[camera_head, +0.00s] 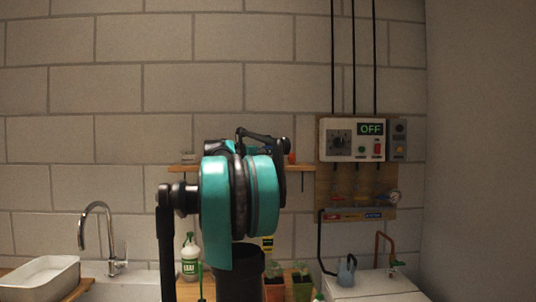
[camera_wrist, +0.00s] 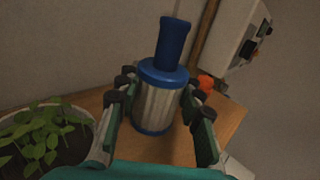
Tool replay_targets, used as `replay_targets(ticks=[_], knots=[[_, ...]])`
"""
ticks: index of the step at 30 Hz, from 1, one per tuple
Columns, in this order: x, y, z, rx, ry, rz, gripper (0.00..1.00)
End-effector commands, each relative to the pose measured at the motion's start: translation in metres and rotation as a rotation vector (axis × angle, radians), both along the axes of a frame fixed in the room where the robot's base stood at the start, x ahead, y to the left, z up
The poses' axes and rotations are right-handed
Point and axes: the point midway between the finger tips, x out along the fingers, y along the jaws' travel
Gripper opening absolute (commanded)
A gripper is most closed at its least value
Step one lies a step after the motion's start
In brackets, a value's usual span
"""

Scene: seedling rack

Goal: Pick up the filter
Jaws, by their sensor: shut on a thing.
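The filter (camera_wrist: 155,106), a pale ribbed cylinder with a blue cap, a blue neck and a blue base rim, stands near the middle of the wrist view. My gripper (camera_wrist: 158,92) has its dark fingers on both sides of the filter's body and is shut on it. The filter looks upright over the wooden shelf (camera_wrist: 224,122); I cannot tell whether its base touches the wood. In the head view my own arm hides the filter and the fingers.
A leafy potted plant (camera_wrist: 45,140) is close on the left in the wrist view. An orange object (camera_wrist: 206,82) is just right of the filter. A control box reading OFF (camera_head: 352,140) hangs right of the shelf (camera_head: 305,170). A sink tap (camera_head: 97,235) and white tray (camera_head: 40,278) are lower left.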

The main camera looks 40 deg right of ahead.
Motion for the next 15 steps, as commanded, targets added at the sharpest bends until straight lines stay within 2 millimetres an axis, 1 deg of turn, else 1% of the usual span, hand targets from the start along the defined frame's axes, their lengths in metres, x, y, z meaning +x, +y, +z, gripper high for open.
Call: replay_targets(ticks=[5, 8, 11, 14, 15], knots=[[0.0, 0.0, 0.007, 0.0, 0.0, 0.0, 0.07], [0.0, 0.0, 0.018, 0.0, 0.0, 0.0, 0.07], [0.0, 0.0, 0.036, 0.0, 0.0, 0.0, 0.07], [0.0, 0.0, 0.062, 0.0, 0.0, 0.0, 0.07], [0.0, 0.0, 0.073, 0.0, 0.0, 0.0, 0.07]])
